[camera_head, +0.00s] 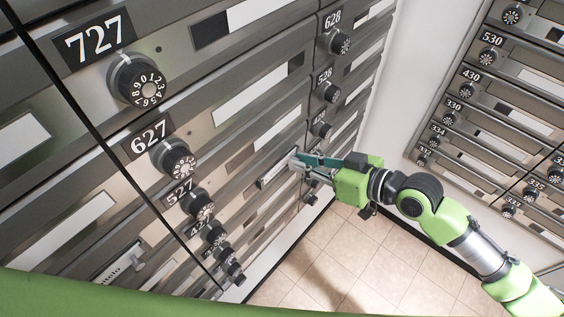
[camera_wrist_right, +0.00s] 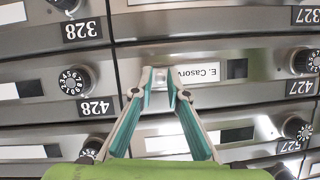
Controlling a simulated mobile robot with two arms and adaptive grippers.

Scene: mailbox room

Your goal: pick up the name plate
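The name plate (camera_wrist_right: 200,73) is a white strip reading "E. Casorv" on a grey mailbox front in the right wrist view. A small bright grip or knob is at its left end. In the head view the plate (camera_head: 273,174) is a pale strip just left of the gripper. My right gripper (camera_wrist_right: 160,80) has its two teal fingers on either side of the small grip, with their tips close to it. Whether they press on it I cannot tell. In the head view the right gripper (camera_head: 297,161) reaches the mailbox wall from the right. My left gripper is not in view.
Mailbox fronts with numbered dials, such as 727 (camera_head: 139,81) and 627 (camera_head: 173,158), fill the left wall. Another mailbox bank (camera_head: 490,110) stands at the right. The tiled floor (camera_head: 345,262) between them is clear.

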